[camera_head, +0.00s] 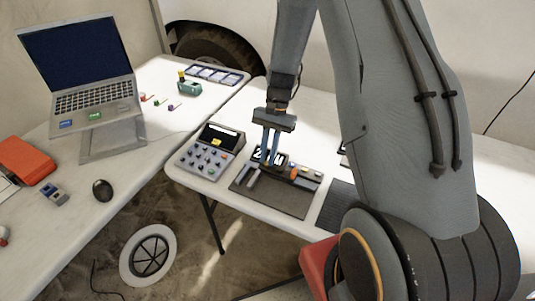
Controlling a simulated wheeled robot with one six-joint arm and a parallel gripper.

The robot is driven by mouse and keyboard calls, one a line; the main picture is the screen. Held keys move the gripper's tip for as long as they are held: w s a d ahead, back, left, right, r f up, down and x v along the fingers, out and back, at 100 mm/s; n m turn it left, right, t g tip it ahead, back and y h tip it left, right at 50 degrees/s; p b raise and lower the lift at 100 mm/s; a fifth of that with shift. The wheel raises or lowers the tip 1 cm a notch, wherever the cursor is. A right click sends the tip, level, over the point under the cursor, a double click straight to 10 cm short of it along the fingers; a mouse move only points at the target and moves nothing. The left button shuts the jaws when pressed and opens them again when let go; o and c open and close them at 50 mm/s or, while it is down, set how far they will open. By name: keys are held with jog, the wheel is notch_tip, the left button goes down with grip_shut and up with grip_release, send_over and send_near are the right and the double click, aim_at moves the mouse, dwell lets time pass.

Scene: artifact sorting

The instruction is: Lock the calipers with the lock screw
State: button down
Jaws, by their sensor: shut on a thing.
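A dark flat board (270,202) lies on the near right table and carries a small device that looks like the calipers, with a light jaw-like piece (252,178) and an orange knob (294,173). My gripper (268,167) points down over the board, left of the orange knob. Its fingers are close together on a small part of the device; the fingers hide this part, and I cannot tell whether it is the lock screw. The display behind the fingers is partly covered.
A grey keypad unit (205,160) with a screen stands just left of the board. A dark ridged mat (340,205) lies to its right. A laptop (85,75), a green device (189,88) and a mouse (103,189) are on the left table. My arm hides much of the right side.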

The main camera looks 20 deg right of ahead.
jog(key=shift+m, duration=0.6)
jog(key=shift+t, duration=0.3)
jog(key=c, duration=1.7)
grip_release()
jog(key=b+v, duration=0.2)
jog(key=v, duration=0.5)
jog(key=shift+d+r, duration=0.25)
jog(key=shift+r, duration=0.1)
